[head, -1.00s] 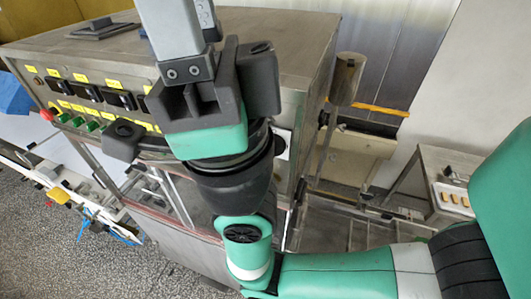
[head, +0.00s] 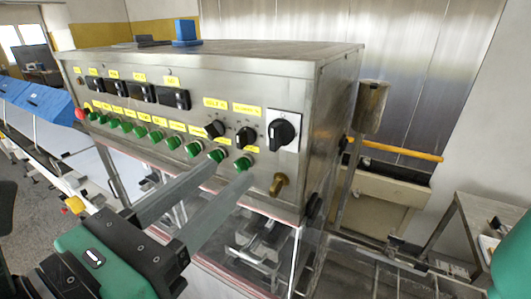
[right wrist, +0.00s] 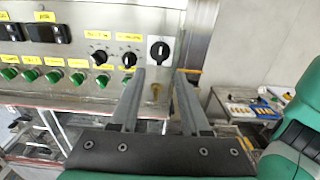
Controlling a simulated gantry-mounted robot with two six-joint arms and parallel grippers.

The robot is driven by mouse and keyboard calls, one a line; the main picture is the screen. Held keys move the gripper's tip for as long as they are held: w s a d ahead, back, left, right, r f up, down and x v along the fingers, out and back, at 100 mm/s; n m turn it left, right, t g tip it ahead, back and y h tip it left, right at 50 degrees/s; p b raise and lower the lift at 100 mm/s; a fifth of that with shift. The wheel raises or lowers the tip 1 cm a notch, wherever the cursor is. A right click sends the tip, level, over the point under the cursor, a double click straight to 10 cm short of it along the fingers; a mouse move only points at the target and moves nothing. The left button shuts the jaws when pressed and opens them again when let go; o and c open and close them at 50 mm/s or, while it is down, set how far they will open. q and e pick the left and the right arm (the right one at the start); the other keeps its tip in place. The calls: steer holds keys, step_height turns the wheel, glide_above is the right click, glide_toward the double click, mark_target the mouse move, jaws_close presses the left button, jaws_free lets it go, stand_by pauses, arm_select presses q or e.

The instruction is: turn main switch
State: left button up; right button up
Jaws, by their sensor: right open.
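The main switch (head: 284,131) is a large black rotary knob on a white plate, at the right end of the steel control panel (head: 312,120). It also shows in the right wrist view (right wrist: 160,49), just above the space between my fingertips. My right gripper (head: 232,172) is open and empty. Its two long grey fingers point at the panel, and in the head view their tips overlap the row of green buttons, below and left of the switch. In the right wrist view my fingers (right wrist: 160,72) straddle a brass fitting (right wrist: 155,93) below the switch. I cannot tell the exact gap to the panel.
Two smaller black knobs (head: 246,137) sit left of the switch, above several green buttons (head: 217,155). The brass fitting (head: 279,185) sticks out below the switch. A metal cylinder on a post (head: 370,106) stands right of the cabinet. A side table (head: 470,215) is at far right.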

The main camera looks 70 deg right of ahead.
mark_target(272, 134)
steer(key=d, duration=0.3)
steer(key=s+d+p, duration=0.1)
steer(key=d, duration=0.3)
steer(key=s+d, duration=0.1)
steer(key=d, duration=0.3)
steer(key=shift+d+p, duration=0.25)
steer(key=shift+p, duration=0.1)
steer(key=shift+c, duration=0.3)
steer(key=shift+r, duration=0.1)
jaws_close()
